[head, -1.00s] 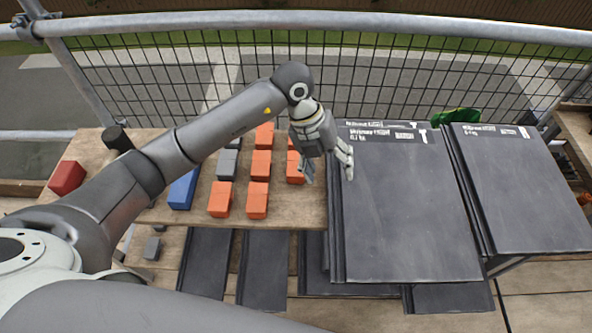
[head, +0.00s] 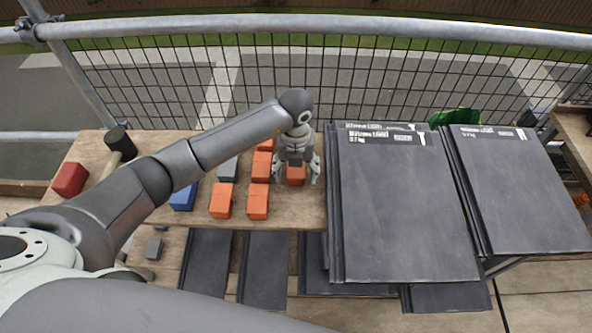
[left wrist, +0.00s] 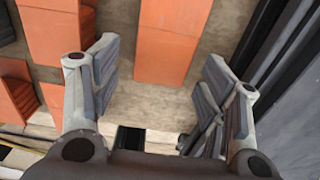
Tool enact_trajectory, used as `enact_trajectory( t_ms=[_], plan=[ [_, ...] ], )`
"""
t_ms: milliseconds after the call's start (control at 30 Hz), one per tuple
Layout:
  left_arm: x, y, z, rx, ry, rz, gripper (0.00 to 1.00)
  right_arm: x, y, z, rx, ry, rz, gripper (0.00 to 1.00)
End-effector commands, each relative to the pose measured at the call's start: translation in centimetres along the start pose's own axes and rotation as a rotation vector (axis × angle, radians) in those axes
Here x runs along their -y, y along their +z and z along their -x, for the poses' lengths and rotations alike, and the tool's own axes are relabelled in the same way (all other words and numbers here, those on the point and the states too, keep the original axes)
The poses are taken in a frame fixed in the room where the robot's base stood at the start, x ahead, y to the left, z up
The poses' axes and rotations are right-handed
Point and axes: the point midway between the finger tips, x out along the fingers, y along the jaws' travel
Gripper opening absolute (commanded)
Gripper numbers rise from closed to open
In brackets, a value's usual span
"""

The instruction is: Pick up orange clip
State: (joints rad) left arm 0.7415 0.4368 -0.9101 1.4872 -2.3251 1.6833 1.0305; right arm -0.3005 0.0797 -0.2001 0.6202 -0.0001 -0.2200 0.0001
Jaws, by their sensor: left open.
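Several orange clips stand on the wooden board. The orange clip nearest the tile stack (head: 296,174) is partly hidden by my left gripper (head: 297,178), which is over it with fingers pointing down. In the left wrist view an orange clip (left wrist: 172,45) lies ahead of and between the two fingers of my left gripper (left wrist: 160,90), which are spread wide with nothing between the tips. Other orange clips (head: 220,200) (head: 257,201) stand to the left on the board, and more orange blocks (left wrist: 55,40) show at left in the wrist view. My right gripper is not in view.
The wooden board (head: 290,215) also holds a red block (head: 69,179), a blue block (head: 183,196), grey blocks (head: 228,169) and a hammer-like tool (head: 119,143). Dark tile stacks (head: 405,220) (head: 525,195) stand close on the right. A mesh fence (head: 290,85) runs behind.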

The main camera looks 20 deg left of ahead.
Motion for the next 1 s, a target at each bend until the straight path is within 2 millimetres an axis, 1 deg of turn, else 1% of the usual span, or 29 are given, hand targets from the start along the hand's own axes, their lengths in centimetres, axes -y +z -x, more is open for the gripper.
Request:
enact_trajectory(
  t_ms=[33, 133, 200, 400, 767, 800, 1000],
  plan=[
    [0.0, -0.1, -0.7, -0.004, 0.001, 0.001, 0.68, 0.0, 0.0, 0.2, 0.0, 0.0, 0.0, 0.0],
    [0.0, -0.1, -1.6, -0.002, 0.0, 0.001, 0.68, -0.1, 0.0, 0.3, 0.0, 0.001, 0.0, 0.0],
    [0.0, -0.1, -1.9, -0.001, 0.0, 0.0, 0.68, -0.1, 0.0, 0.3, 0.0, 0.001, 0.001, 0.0],
    [0.0, 0.0, -2.0, 0.0, -0.001, -0.001, 0.68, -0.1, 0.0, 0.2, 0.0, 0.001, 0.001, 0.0],
    [0.0, 0.0, -1.9, 0.0, -0.001, 0.0, 0.22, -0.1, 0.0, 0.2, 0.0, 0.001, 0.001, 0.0],
    [0.0, 0.0, -1.9, 0.0, -0.001, 0.0, 0.2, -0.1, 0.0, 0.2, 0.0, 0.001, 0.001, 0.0],
    [0.0, 0.0, -1.9, 0.0, -0.001, 0.0, 0.2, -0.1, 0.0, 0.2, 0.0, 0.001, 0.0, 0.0]
  ],
)
